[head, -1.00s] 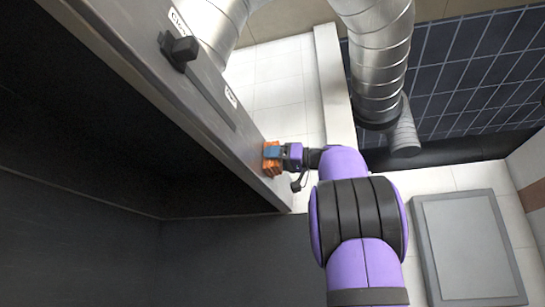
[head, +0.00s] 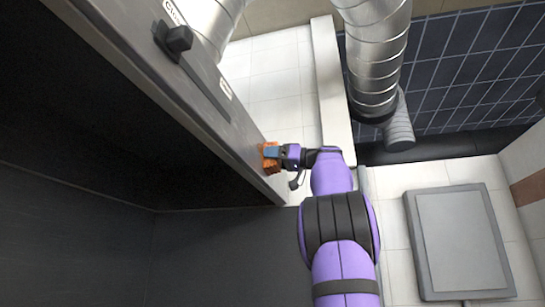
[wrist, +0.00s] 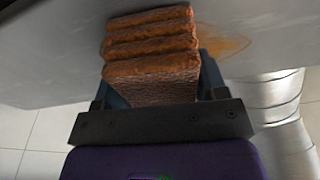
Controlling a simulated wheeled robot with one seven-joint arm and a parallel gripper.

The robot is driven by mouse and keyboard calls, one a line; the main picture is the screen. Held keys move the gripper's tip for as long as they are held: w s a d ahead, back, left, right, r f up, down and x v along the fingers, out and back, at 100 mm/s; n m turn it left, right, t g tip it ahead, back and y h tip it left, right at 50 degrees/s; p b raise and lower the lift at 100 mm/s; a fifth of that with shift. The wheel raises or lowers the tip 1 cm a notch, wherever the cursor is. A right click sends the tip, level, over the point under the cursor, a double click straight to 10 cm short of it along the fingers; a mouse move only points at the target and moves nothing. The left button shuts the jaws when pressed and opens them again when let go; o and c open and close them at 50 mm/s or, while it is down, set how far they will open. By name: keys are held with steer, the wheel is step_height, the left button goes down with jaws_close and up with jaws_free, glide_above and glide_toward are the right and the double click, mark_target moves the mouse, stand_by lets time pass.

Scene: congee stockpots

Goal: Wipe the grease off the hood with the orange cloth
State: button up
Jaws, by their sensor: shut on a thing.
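The hood (head: 140,75) is a large grey metal surface slanting across the left of the head view, with a dark inside. My gripper (head: 274,152) is at its face, near the lower right end. It is shut on the folded orange cloth (head: 267,163), which appears to touch the metal. In the wrist view the cloth (wrist: 152,45) is a ridged orange-brown stack between the fingers, its far end against the hood (wrist: 55,60). A brownish-orange grease stain (wrist: 226,45) shows on the hood just right of the cloth. Metal directly behind the cloth is hidden.
A black knob (head: 173,38) sticks out from the hood's upper part, with white labels near it. Shiny round ducts (head: 372,55) hang right of the hood. A grey panel (head: 460,240) is set in the white tiled surface at lower right.

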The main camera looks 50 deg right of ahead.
mark_target(260, 150)
steer(key=d, duration=0.1)
steer(key=w+d, duration=0.1)
steer(key=d, duration=0.1)
steer(key=w+d, duration=0.1)
steer(key=d, duration=0.1)
steer(key=shift+w+d, duration=0.1)
stand_by(0.5)
steer(key=shift+s+a+r, duration=0.1)
steer(key=shift+s+a, duration=0.2)
steer(key=shift+a, duration=0.55)
steer(key=shift+s+a+f, duration=0.1)
steer(key=shift+s+a, duration=0.2)
steer(key=shift+a, duration=0.55)
steer(key=shift+s+a+r, duration=0.1)
steer(key=shift+s+a, duration=0.2)
steer(key=shift+a, duration=0.55)
steer(key=shift+s+a, duration=0.4)
steer(key=shift+a, duration=0.45)
steer(key=shift+s+a, duration=0.35)
steer(key=shift+a, duration=0.5)
steer(key=shift+s+a, duration=0.4)
steer(key=shift+a, duration=0.45)
steer(key=shift+a, duration=0.1)
steer(key=shift+s+a, duration=0.4)
steer(key=shift+a, duration=0.4)
steer(key=shift+s+a, duration=0.4)
steer(key=shift+a, duration=0.35)
